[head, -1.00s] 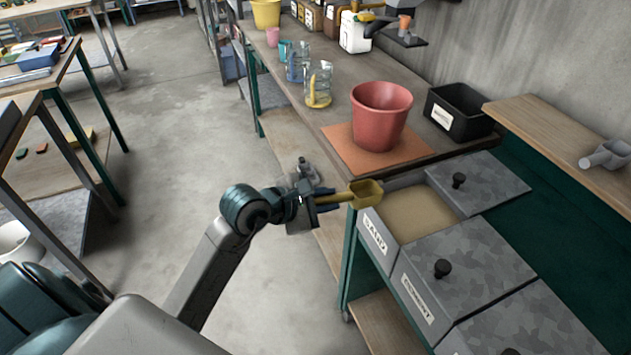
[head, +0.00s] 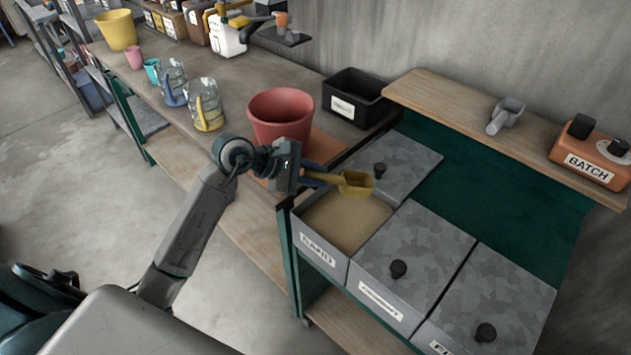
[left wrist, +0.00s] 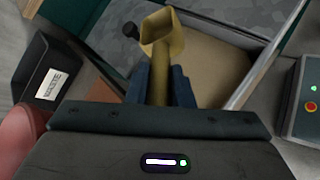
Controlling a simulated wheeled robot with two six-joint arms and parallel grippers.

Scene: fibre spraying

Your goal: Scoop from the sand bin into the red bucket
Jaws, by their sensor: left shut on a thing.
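My left gripper (head: 312,176) is shut on the handle of a yellow scoop (head: 357,184). The scoop is above the open sand bin (head: 318,258), whose label reads SAND. Sand (head: 350,222) shows in the bin. In the left wrist view the scoop (left wrist: 163,38) points away between the blue fingers (left wrist: 163,85), in front of the bin's sand (left wrist: 213,65). I cannot tell whether it holds sand. The red bucket (head: 281,108) stands upright on an orange mat (head: 325,146), left of the bin and partly behind my gripper. My right gripper is not in view.
Lidded bins (head: 412,262) stand right of the sand bin, and a lid (head: 395,165) lies behind it. A black box (head: 356,97) is beside the bucket. Jugs (head: 206,105) stand to the left. A shelf (head: 450,112) holds a grey scoop (head: 506,114) and an orange BATCH box (head: 590,158).

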